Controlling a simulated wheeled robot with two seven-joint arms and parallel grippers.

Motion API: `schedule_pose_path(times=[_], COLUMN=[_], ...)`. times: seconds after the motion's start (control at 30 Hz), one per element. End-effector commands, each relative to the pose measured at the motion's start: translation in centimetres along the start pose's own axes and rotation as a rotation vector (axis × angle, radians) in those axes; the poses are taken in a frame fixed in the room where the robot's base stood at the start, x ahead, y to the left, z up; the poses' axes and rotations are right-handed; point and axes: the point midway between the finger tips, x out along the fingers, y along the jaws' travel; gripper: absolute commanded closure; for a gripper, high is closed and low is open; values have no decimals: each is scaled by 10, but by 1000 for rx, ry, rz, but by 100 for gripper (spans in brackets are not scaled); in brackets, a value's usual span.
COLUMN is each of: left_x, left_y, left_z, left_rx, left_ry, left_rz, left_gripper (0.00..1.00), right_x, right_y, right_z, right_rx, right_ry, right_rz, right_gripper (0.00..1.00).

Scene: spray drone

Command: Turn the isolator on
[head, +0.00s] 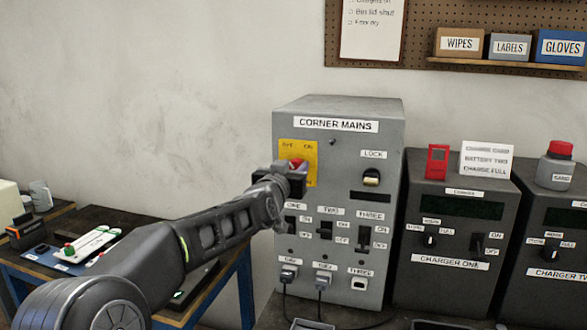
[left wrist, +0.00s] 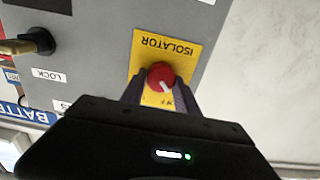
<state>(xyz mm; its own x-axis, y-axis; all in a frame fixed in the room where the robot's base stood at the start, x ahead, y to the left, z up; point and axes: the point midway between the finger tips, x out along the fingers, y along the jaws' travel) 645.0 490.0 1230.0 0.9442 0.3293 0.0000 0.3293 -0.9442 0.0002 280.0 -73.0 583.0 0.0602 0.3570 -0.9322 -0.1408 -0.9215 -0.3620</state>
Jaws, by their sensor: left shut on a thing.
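The isolator is a red rotary knob (left wrist: 160,74) on a yellow plate (head: 312,166) at the upper left of the grey CORNER MAINS box (head: 335,108). My left gripper (head: 291,178) is shut on the knob, one finger on each side. The knob's top just shows above the gripper in the head view. In the left wrist view the plate is upside down, and the knob's white mark points down and slightly right. That is up and slightly left on the panel, toward the OFF side. The fingers partly hide the OFF and ON lettering there. My right gripper is out of view.
Charger One (head: 447,240) stands close on the right, with another charger beyond. A workbench (head: 95,225) with small items is at the left. The wall left of the box is clear.

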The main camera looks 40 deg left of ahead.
Motion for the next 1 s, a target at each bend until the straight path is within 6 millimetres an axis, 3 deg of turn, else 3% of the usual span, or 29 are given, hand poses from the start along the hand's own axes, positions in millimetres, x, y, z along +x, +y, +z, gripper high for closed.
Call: schedule_pose_path(times=[0.27, 0.67, 1.0], left_x=[0, 0, 0], left_y=[0, 1, 3], left_z=[0, -1, -1], left_rx=[0, 37, 220], left_ry=[0, 0, 0], left_rz=[0, 1, 2], left_gripper=[100, 100, 100], right_x=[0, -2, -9], right_y=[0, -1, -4], right_z=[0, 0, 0], right_rx=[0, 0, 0], right_ry=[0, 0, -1], right_rz=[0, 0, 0], right_gripper=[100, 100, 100])
